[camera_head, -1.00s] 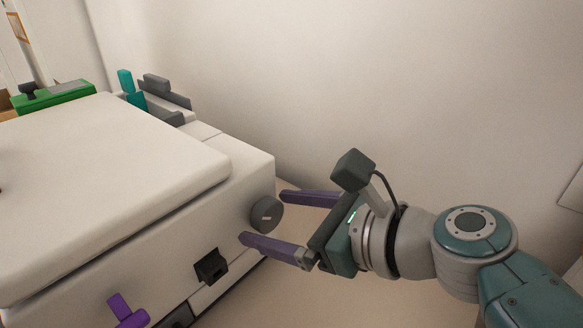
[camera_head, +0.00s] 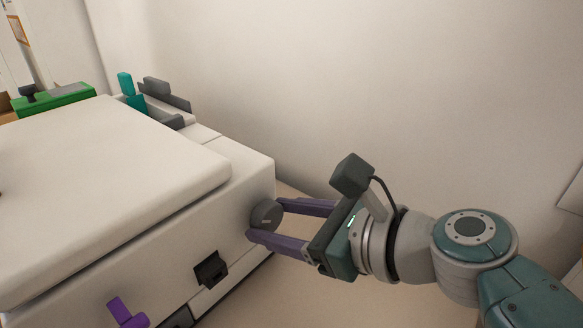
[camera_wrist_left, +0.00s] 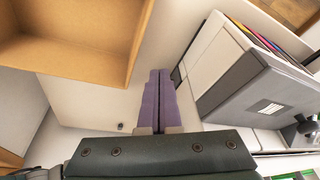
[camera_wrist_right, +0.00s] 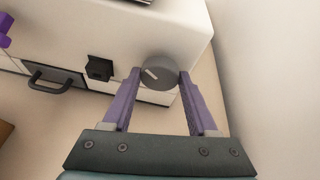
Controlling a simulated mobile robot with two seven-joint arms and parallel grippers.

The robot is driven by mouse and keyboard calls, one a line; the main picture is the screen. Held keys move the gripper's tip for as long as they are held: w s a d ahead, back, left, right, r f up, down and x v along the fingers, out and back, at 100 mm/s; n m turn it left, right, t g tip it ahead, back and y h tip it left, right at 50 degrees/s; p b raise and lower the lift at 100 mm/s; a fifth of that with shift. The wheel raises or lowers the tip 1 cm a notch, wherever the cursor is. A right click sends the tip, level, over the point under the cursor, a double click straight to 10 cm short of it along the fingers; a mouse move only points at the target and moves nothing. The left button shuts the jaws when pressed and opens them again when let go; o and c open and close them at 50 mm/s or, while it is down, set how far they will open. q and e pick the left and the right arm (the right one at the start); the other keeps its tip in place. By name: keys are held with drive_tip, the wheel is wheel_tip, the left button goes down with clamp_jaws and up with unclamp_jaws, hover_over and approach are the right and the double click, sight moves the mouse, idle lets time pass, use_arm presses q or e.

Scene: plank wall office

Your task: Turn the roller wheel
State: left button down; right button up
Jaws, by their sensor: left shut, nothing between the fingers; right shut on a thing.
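The roller wheel is a round dark grey knob (camera_head: 266,215) with a pale mark, on the side of the large white machine (camera_head: 236,183) near its right corner. My right gripper (camera_head: 264,221) reaches in from the right, its purple fingers closed on either side of the wheel. In the right wrist view the wheel (camera_wrist_right: 156,73) sits between the two fingertips (camera_wrist_right: 160,77), its pale mark slanting. My left gripper (camera_wrist_left: 159,76) shows only in the left wrist view; its purple fingers are together with nothing between them, away from the wheel.
A black latch-like part (camera_head: 211,270) and a purple lever (camera_head: 127,313) stick out of the machine's side left of the wheel. The wall stands close behind the right gripper. An open cardboard box (camera_wrist_left: 75,50) and a grey-white box (camera_wrist_left: 255,85) lie near the left gripper.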

drive_tip(key=shift+s+a+n+t+h, duration=0.1)
drive_tip(key=shift+n+t+h, duration=0.35)
drive_tip(key=shift+n, duration=0.45)
drive_tip(key=shift+f+n+t, duration=0.1)
drive_tip(key=shift+n+t, duration=0.35)
drive_tip(key=shift+n, duration=0.25)
drive_tip(key=shift+n+t+h, duration=0.35)
drive_tip(key=shift+n+t, duration=0.05)
drive_tip(key=shift+n, duration=0.2)
drive_tip(key=shift+b, duration=0.3)
drive_tip(key=o, duration=1.4)
